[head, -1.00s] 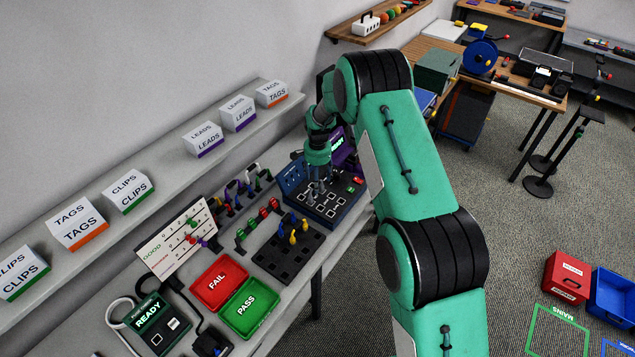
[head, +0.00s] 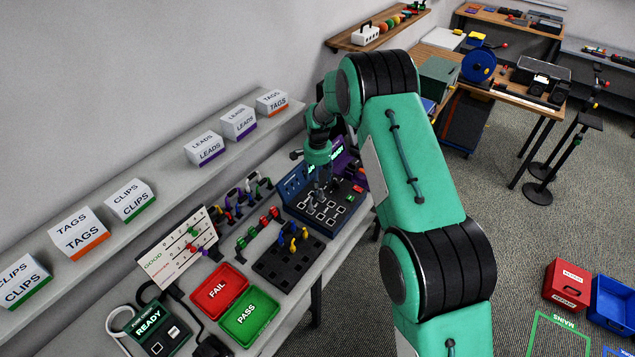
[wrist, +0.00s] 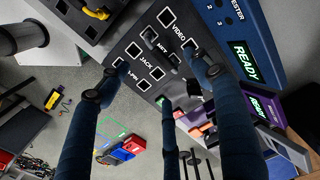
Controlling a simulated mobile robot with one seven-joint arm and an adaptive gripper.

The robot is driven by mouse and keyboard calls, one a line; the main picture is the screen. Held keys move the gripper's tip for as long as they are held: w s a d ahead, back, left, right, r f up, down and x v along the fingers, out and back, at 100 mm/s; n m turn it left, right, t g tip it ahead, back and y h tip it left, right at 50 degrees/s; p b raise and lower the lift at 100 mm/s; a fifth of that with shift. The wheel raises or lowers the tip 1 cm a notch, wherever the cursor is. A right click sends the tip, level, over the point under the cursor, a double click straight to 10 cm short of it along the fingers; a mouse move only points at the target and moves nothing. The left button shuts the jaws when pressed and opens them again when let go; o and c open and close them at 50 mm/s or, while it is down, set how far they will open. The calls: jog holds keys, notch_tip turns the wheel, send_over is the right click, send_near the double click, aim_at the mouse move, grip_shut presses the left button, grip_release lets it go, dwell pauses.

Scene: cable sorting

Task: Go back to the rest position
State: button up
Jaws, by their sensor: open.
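My gripper (head: 318,190) is over the panel of the blue tester (head: 325,215) on the bench in the head view. In the wrist view my gripper (wrist: 155,68) shows its fingers spread apart, with nothing held between them. Beneath them is the tester's dark panel (wrist: 135,38), with square sockets marked VIDEO, NET and JACK. The tester's green READY screen (wrist: 243,62) is lit. I cannot tell whether the fingertips touch the panel.
A black block (head: 270,268) with yellow and blue plugs, a red FAIL tray (head: 212,306) and a green PASS tray (head: 262,322) lie nearby on the bench. A shelf with label boxes (head: 78,232) runs along the wall.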

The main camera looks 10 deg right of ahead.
dwell(0.5)
jog(key=shift+s+r, duration=0.1)
jog(key=shift+r, duration=0.5)
jog(key=s+d+r+n+t+b, duration=0.15)
jog(key=s+r+b, duration=0.25)
jog(key=s+r, duration=0.45)
jog(key=s+d+r+n+t+b, duration=0.1)
jog(key=s+r+n+b, duration=0.3)
jog(key=r, duration=0.8)
jog(key=s+d+r+b, duration=0.2)
jog(key=s+r+b, duration=0.35)
jog(key=s, duration=1.05)
jog(key=s+f+n+t+b, duration=0.1)
jog(key=s+b, duration=0.1)
jog(key=s, duration=1)
jog(key=s+d+f+n+t+b, duration=0.1)
jog(key=s+f+n+t+b, duration=0.1)
jog(key=s, duration=1)
jog(key=shift+s+d+b, duration=0.2)
jog(key=shift+d+b, duration=0.05)
jog(key=shift+b, duration=0.3)
